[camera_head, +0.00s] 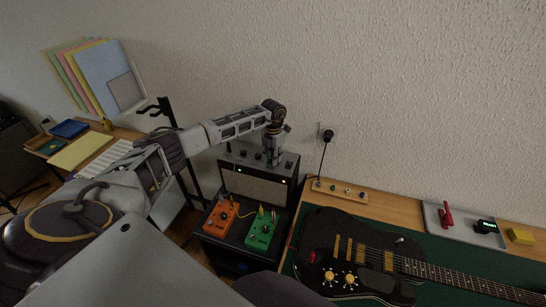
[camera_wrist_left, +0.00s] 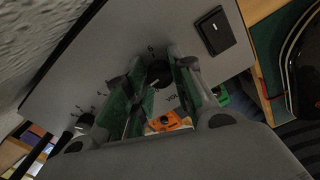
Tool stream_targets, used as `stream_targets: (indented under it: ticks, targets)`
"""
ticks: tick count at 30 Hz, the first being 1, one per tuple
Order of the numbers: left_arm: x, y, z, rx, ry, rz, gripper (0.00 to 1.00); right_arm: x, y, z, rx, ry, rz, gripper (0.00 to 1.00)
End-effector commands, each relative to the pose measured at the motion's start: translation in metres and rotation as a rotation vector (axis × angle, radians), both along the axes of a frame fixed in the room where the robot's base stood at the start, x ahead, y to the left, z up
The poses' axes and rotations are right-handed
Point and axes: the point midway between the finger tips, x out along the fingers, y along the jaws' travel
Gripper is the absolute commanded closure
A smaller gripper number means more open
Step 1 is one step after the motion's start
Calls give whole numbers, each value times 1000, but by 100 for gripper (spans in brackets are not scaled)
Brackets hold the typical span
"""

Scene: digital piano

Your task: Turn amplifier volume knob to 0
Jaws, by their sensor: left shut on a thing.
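The amplifier (camera_head: 256,188) stands against the wall in the head view, with its grey control panel on top. My left gripper (camera_head: 273,161) reaches down onto that panel from above. In the left wrist view, the black volume knob (camera_wrist_left: 158,73) sits between the green-padded fingers of my left gripper (camera_wrist_left: 157,88), which are shut on it. The knob's pointer direction is too unclear to tell. My right gripper is not in view.
A black rocker switch (camera_wrist_left: 215,30) lies close to the knob. An orange pedal (camera_head: 220,219) and a green pedal (camera_head: 261,231) sit in front of the amplifier. A black guitar (camera_head: 322,228) lies on the bench at right.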

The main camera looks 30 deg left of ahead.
Motion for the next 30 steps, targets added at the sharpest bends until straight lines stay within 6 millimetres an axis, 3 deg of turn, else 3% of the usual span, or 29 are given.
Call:
stream_targets:
  ticks: [21,30]
  targets:
    - [1,0,2,0,-2,548,99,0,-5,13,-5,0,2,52]
    - [1,0,1,-1,-2,704,99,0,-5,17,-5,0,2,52]
